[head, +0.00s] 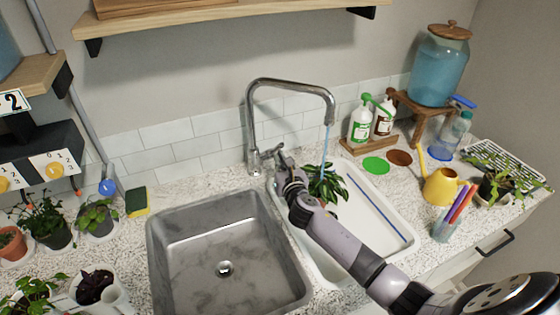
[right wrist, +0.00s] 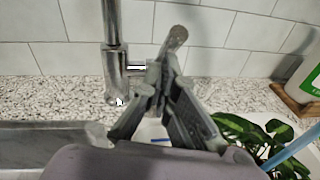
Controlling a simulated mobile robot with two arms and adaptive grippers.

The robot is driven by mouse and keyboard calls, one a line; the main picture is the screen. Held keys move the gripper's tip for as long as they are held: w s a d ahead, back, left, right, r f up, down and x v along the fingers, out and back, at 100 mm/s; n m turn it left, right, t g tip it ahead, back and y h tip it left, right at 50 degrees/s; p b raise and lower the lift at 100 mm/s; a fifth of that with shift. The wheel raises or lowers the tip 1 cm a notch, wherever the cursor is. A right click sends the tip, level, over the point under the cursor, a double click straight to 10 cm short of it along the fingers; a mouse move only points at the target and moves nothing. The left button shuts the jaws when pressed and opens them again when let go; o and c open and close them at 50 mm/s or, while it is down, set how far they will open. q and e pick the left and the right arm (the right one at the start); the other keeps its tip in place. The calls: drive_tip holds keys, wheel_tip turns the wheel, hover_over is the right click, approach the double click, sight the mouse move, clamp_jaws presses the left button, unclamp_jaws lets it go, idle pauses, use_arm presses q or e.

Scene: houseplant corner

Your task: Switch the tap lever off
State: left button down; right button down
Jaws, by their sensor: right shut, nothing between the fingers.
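The chrome tap (head: 250,125) stands behind the sinks, its spout bent over the white right basin. A thin blue stream of water (head: 325,147) falls from the spout onto a leafy plant (head: 326,184) in that basin. The short tap lever (head: 273,152) is at the right side of the tap's base; in the right wrist view the lever (right wrist: 175,38) points up and slightly right. My right gripper (head: 283,164) is shut and empty, close in front of the lever. In the right wrist view its fingers (right wrist: 159,80) overlap the lever's lower part; I cannot tell whether they touch. My left gripper is out of view.
A grey sink basin (head: 225,235) lies left of the white basin (head: 390,222). Soap bottles (head: 361,124) stand behind on a wooden tray. A yellow watering can (head: 441,187) and a cup of pens (head: 446,229) are at right. A sponge (head: 136,201) and potted plants are at left.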

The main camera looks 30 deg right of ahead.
sight(277, 147)
drive_tip(key=shift+w+r, duration=0.2)
drive_tip(key=shift+r, duration=0.15)
drive_tip(key=w+r+p, duration=0.2)
drive_tip(key=p, duration=0.1)
drive_tip(key=shift+d+r, duration=0.1)
drive_tip(key=shift+r, duration=0.3)
drive_tip(key=shift+w+r+p, duration=0.35)
drive_tip(key=shift+w+r, duration=0.05)
drive_tip(key=shift+w, duration=0.35)
drive_tip(key=shift+w+r+p, duration=0.3)
drive_tip(key=shift+w+r, duration=0.1)
drive_tip(key=shift+w, duration=0.45)
drive_tip(key=shift+d, duration=0.1)
